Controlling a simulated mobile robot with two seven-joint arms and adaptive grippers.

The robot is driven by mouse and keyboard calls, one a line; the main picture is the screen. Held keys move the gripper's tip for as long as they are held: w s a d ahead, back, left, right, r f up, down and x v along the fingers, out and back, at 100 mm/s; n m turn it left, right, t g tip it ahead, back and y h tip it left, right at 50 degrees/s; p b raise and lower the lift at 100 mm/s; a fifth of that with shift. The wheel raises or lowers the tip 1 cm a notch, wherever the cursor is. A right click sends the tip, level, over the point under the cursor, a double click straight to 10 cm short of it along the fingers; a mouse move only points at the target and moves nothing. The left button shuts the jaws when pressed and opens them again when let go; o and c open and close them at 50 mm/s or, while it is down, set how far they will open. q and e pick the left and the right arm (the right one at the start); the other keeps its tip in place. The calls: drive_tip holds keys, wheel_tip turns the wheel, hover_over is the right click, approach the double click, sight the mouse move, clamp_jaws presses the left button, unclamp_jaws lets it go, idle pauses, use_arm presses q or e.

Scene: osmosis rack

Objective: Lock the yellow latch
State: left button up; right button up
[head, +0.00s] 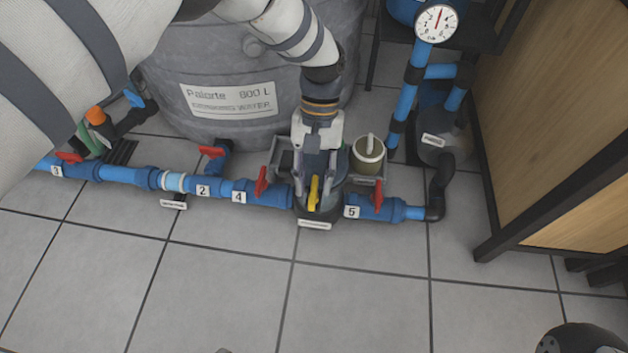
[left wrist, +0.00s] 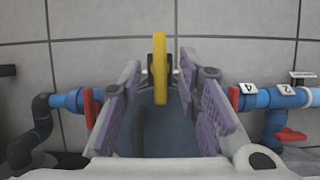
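The yellow latch (head: 313,193) stands upright on the front of a dark strainer housing (head: 329,197) in the blue pipe line, between the valves labelled 4 and 5. My left gripper (head: 313,172) reaches down over the housing from above and behind. In the left wrist view my left gripper (left wrist: 162,92) is open, with a purple-grey pad on each side. The latch (left wrist: 160,68) shows between and beyond the pads, with a gap on both sides. Contact with the housing cannot be told.
Red valve handles (head: 262,181) and (head: 377,194) flank the housing closely. A beige cup (head: 368,155) stands just right of my gripper. A grey tank (head: 245,75) is behind, and a wooden cabinet (head: 560,120) at right.

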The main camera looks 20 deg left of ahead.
use_arm(q)
drive_tip(key=v, duration=1.1)
drive_tip(key=shift+s, duration=0.1)
